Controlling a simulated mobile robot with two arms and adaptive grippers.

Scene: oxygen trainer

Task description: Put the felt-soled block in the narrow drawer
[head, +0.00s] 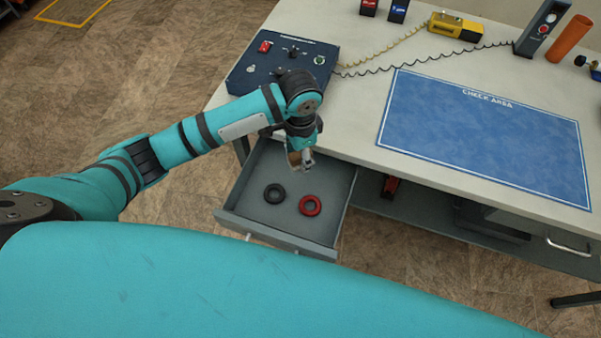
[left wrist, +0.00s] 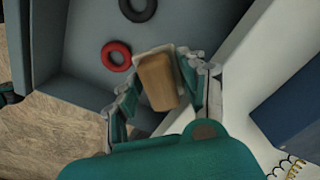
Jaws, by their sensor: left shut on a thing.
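My left gripper (head: 303,162) is over the back part of the open narrow drawer (head: 238,217). It is shut on the felt-soled block (left wrist: 157,80), a brown wooden block with a pale edge, seen between the fingers in the left wrist view. In the head view the block (head: 293,158) shows only in part beside the fingers. The left gripper (left wrist: 160,95) and block appear inside the drawer's outline; I cannot tell whether the block touches the drawer floor. My right gripper is not in view.
A black ring (head: 275,194) and a red ring (head: 310,205) lie in the drawer. The table (head: 350,135) overhangs the drawer's back. On it are a dark control panel (head: 283,60), a blue check-area mat (head: 485,135) and a yellow device (head: 455,26) with a coiled cord.

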